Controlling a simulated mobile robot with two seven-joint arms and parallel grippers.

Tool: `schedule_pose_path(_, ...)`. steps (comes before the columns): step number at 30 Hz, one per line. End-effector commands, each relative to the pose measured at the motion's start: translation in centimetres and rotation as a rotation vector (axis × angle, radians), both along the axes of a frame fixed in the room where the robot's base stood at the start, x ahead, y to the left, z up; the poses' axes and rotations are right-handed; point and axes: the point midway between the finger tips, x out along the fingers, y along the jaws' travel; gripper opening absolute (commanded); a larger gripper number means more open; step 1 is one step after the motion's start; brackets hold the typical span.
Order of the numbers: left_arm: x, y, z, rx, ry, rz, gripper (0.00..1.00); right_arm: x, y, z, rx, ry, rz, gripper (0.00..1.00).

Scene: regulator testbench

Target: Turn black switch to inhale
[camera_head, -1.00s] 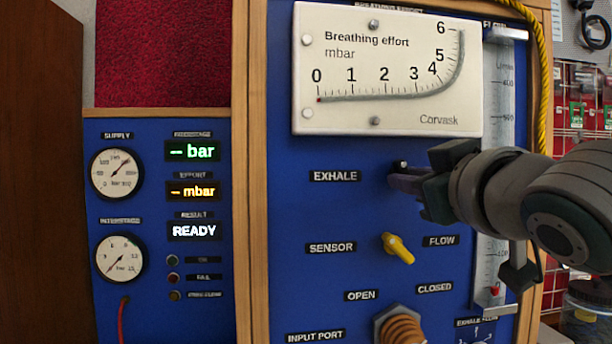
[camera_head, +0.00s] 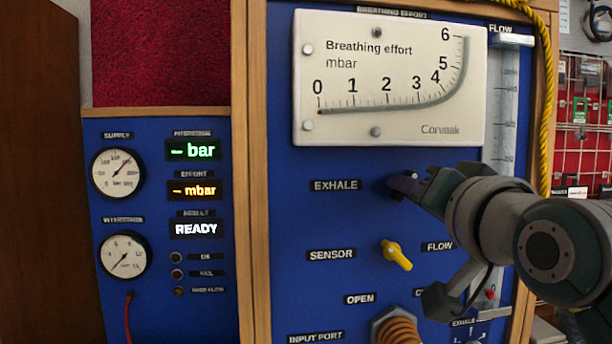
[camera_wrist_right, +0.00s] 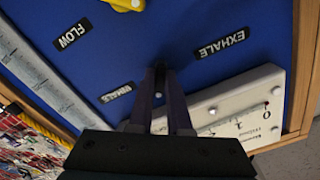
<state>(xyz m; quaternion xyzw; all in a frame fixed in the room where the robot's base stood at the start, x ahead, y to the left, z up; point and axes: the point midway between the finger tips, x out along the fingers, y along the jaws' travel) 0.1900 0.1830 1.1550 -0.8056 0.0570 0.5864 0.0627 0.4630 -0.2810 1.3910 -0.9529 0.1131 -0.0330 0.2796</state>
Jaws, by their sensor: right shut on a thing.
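The black switch (camera_wrist_right: 159,67) is on the blue panel between the EXHALE label (camera_wrist_right: 220,43) and the INHALE label (camera_wrist_right: 117,92). My right gripper (camera_wrist_right: 160,82) is shut on the switch, and its fingers hide most of it, so I cannot tell which label it points to. In the head view, the right gripper (camera_head: 405,184) reaches in from the right, just right of the EXHALE label (camera_head: 336,185). There the gripper and arm cover the INHALE side. My left gripper is not in view.
A yellow switch (camera_head: 397,255) sits below, between the SENSOR and FLOW labels. The Breathing effort gauge (camera_head: 390,75) is above. A flow tube (camera_head: 505,110) and a yellow rope (camera_head: 547,110) are at the right. The display (camera_head: 195,229) at the left reads READY.

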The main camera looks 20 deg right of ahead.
Motion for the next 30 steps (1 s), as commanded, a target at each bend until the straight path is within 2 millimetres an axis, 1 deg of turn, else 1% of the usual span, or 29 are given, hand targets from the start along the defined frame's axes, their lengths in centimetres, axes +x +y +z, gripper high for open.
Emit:
schedule_pose_path(1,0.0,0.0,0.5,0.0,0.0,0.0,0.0,0.0,0.0,0.2,0.034,-0.006,-0.001,0.0)
schedule_pose_path(3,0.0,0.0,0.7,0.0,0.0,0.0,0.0,0.0,0.0,0.1,0.077,-0.016,-0.001,0.0)
schedule_pose_path(12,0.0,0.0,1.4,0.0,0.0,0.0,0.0,0.0,0.0,0.0,0.196,-0.045,-0.001,0.0)
schedule_pose_path(29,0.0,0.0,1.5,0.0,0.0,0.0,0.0,0.0,0.0,0.0,0.227,-0.054,-0.001,0.0)
schedule_pose_path(30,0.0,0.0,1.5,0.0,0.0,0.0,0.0,0.0,0.0,0.0,0.226,-0.054,-0.001,0.17)
